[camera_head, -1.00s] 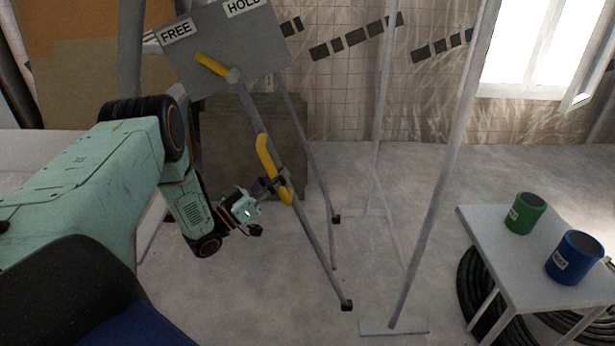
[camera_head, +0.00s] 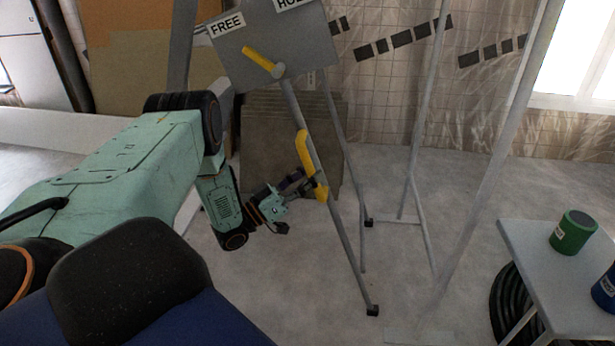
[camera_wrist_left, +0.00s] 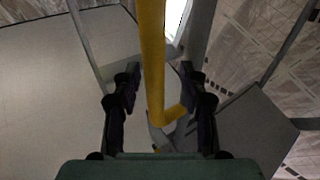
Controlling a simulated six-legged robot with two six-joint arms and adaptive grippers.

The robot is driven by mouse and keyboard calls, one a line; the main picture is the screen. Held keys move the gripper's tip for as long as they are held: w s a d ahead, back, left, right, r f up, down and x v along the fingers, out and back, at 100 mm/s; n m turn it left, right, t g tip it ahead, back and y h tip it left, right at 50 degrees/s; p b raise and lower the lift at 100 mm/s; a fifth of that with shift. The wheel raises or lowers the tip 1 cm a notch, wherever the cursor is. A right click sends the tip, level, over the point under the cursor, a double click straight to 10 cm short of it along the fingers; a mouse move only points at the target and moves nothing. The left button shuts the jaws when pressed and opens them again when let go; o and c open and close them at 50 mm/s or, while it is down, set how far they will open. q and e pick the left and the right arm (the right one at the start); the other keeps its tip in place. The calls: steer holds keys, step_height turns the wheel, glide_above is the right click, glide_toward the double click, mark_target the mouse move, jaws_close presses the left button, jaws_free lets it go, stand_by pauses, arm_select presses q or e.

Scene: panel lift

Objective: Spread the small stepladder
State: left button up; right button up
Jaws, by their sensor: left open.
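My left gripper (camera_head: 312,186) is at the lower part of this handle. In the left wrist view, its open fingers (camera_wrist_left: 164,85) stand on either side of the yellow bar, not closed on it. A grey plate (camera_head: 300,40) marked FREE and HOLD, the second partly cut off, carries a yellow lever (camera_head: 262,61). My right gripper is out of view.
A low table (camera_head: 520,260) at the right bears a green can (camera_head: 573,232) and a blue can (camera_head: 606,290). Thin grey poles (camera_head: 500,150) stand right of the ladder. The floor between ladder and table is mostly clear.

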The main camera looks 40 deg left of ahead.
arm_select(q)
steer(key=v, duration=0.7)
steer(key=shift+s, duration=0.2)
steer(key=shift+a+f, duration=0.1)
steer(key=shift+a, duration=0.05)
